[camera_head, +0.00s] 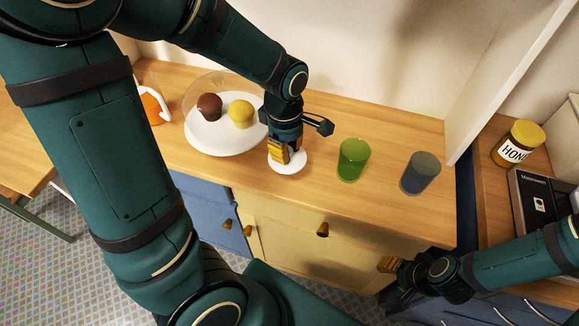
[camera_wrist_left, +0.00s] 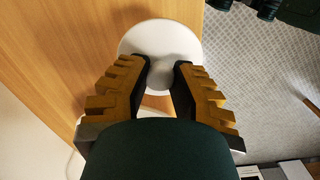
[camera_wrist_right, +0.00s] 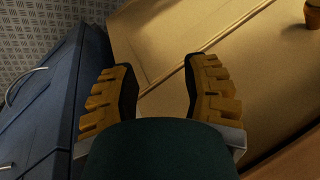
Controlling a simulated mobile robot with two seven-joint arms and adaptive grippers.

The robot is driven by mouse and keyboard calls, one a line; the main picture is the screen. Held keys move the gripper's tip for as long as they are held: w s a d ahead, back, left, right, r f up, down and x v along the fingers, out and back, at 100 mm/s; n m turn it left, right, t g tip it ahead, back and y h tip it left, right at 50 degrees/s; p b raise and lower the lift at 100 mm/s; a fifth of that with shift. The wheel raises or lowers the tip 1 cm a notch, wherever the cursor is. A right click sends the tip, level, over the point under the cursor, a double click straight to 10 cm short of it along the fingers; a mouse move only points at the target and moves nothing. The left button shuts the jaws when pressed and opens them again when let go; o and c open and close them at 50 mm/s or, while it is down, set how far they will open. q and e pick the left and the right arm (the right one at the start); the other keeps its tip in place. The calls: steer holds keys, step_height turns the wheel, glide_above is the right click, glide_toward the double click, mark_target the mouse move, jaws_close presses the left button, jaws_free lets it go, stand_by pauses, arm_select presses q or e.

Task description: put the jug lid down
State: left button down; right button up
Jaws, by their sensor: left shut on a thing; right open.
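The jug lid (camera_head: 289,164) is a white disc below my left gripper (camera_head: 281,152), near the front edge of the wooden counter. My left gripper is shut on it; the left wrist view shows the lid (camera_wrist_left: 160,38) between and beyond the fingertips (camera_wrist_left: 163,62). I cannot tell whether the lid touches the counter. The jug (camera_head: 152,104), with orange contents and a white handle, stands at the counter's left, partly hidden by my left arm. My right gripper (camera_head: 388,268) is open and empty in front of the drawers; its fingers show in the right wrist view (camera_wrist_right: 160,70).
A honey jar (camera_head: 518,143) is farther right. Counter (camera_head: 320,120) behind the glasses is clear.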

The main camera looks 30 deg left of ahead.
mark_target(287, 164)
arm_select(q)
steer(key=shift+f+b, duration=0.8)
steer(key=shift+f, duration=2.25)
steer(key=shift+f, duration=0.15)
steer(key=c, duration=0.9)
jaws_free()
steer(key=shift+o, duration=0.2)
steer(key=shift+r, duration=0.25)
steer(key=r+p, duration=0.1)
steer(key=r, duration=0.5)
steer(key=r+p, duration=0.2)
steer(key=r, duration=0.4)
steer(key=shift+a+p, duration=0.2)
steer(key=shift+p, duration=0.1)
steer(key=shift+f, duration=0.1)
